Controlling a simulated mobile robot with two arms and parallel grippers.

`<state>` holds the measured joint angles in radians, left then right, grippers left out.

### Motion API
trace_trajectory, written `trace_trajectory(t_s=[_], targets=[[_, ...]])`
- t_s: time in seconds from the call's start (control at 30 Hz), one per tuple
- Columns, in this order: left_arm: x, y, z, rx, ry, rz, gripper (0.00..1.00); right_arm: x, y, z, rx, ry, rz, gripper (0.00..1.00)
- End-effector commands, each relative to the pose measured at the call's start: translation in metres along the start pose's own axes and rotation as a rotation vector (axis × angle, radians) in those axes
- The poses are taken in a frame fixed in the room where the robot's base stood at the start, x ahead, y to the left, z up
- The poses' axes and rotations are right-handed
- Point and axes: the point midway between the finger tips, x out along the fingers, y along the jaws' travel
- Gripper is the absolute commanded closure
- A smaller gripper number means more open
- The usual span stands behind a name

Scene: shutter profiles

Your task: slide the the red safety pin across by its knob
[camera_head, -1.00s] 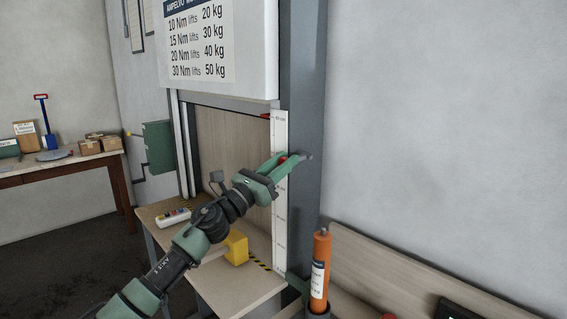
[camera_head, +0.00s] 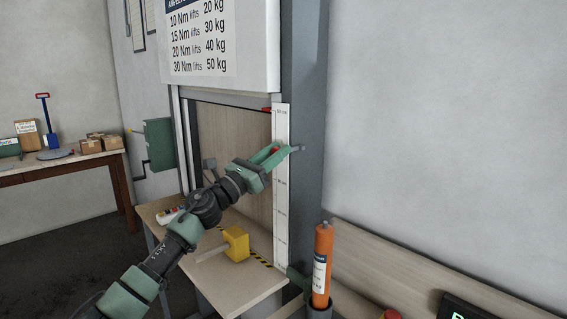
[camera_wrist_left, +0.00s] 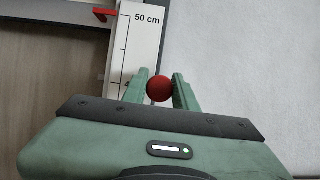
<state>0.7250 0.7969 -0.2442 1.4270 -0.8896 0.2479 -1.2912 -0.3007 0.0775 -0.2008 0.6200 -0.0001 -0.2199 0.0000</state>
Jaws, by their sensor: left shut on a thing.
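The red safety pin's round knob (camera_wrist_left: 160,88) sits between the two fingers of my left gripper (camera_wrist_left: 160,92) in the left wrist view. The gripper is shut on it. In the head view my left gripper (camera_head: 279,152) reaches up to the grey post beside the white scale strip, and a bit of the red knob (camera_head: 275,150) shows between its fingers. A grey pin end (camera_head: 299,148) sticks out at the post just past the fingertips. The rest of the pin is hidden by the fingers. My right gripper is not in view.
The white scale strip (camera_head: 281,200) runs down the post, with a red pointer (camera_head: 266,109) near its top. Below are a yellow block (camera_head: 236,243) on a wooden table (camera_head: 245,288) and an orange cylinder (camera_head: 322,265) at the right.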

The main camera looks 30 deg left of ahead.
Motion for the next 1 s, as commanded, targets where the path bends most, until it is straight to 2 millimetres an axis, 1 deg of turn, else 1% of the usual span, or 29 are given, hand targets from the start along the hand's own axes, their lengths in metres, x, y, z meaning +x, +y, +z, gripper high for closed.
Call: trace_trajectory(t_s=[0.03,0.07,0.17,0.37,0.4,0.47,0.5,0.8,0.87,0.97,1.0], targets=[[-0.002,0.006,-0.002,0.000,-0.002,0.003,1.00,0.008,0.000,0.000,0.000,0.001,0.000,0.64],[-0.001,0.008,-0.002,0.000,-0.001,0.002,1.00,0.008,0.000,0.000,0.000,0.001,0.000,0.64],[-0.001,0.011,0.000,-0.002,0.000,0.003,1.00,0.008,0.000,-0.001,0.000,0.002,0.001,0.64],[-0.001,0.012,0.001,-0.002,0.000,0.005,1.00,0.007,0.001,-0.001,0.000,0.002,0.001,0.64],[-0.001,0.012,0.001,-0.002,-0.001,0.006,0.69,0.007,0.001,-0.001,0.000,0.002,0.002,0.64],[-0.001,0.012,0.001,-0.001,-0.001,0.005,0.53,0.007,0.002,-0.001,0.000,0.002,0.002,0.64],[-0.001,0.012,0.001,-0.001,-0.001,0.005,0.51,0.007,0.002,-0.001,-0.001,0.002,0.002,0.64],[-0.002,0.011,0.000,-0.002,0.000,0.002,0.51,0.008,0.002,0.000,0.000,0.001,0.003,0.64],[-0.006,0.011,-0.001,-0.001,0.000,0.002,0.51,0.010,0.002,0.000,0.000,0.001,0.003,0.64],[-0.020,0.012,-0.004,0.002,0.002,0.003,0.51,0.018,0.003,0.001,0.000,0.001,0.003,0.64],[-0.028,0.012,-0.005,0.003,0.003,0.003,0.51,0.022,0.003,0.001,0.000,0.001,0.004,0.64]])
